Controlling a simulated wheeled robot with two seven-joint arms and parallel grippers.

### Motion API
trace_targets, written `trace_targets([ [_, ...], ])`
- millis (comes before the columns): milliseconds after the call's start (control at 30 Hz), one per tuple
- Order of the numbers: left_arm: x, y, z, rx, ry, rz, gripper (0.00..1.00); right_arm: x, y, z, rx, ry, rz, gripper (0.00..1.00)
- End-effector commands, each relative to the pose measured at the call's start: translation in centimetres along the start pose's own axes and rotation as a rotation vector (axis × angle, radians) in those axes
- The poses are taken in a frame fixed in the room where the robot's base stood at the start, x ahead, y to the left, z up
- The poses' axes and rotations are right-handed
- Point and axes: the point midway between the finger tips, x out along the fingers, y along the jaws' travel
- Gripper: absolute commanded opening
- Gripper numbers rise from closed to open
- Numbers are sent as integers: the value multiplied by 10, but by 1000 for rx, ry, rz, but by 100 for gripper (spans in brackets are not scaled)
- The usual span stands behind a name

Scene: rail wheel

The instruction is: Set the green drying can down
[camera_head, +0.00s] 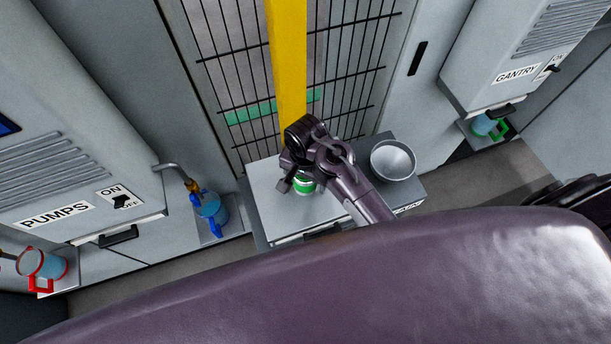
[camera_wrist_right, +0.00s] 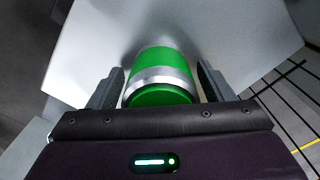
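The green drying can (camera_head: 304,184), green with a silver band, stands on the light top of a low cabinet (camera_head: 274,206) in the head view. In the right wrist view the can (camera_wrist_right: 160,68) sits between the two fingers of my right gripper (camera_wrist_right: 160,78). A narrow gap shows between the can and each finger, so the gripper looks open around it. In the head view my right gripper (camera_head: 296,172) is above and beside the can and partly hides it. My left gripper is not in view.
A grey bowl (camera_head: 393,160) stands right of the can on the cabinet. A blue-handled can (camera_head: 212,210) is under a tap at left, a red-handled one (camera_head: 42,264) at far left, a green-handled one (camera_head: 486,125) at right. A yellow post (camera_head: 287,50) and wire fence stand behind.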

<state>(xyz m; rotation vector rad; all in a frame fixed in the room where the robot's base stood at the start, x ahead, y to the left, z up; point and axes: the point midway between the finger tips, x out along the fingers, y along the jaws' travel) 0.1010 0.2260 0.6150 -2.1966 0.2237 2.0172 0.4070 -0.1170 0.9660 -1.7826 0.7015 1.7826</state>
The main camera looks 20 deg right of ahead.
Motion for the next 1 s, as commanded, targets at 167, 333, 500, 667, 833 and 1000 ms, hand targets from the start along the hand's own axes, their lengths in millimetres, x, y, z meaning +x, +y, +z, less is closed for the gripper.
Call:
trace_targets([
  [167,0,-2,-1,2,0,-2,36,0,0,0,0,1,0,74],
  [333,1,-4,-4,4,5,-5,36,-4,0,-1,1,1,-1,74],
  [500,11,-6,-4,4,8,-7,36,-26,-1,-1,2,3,-5,74],
  [667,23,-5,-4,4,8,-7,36,-63,-2,-1,2,5,-8,74],
  [833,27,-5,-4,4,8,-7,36,-102,-1,-1,1,3,-5,74],
  [1000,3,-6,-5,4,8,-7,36,-121,0,0,0,0,1,74],
])
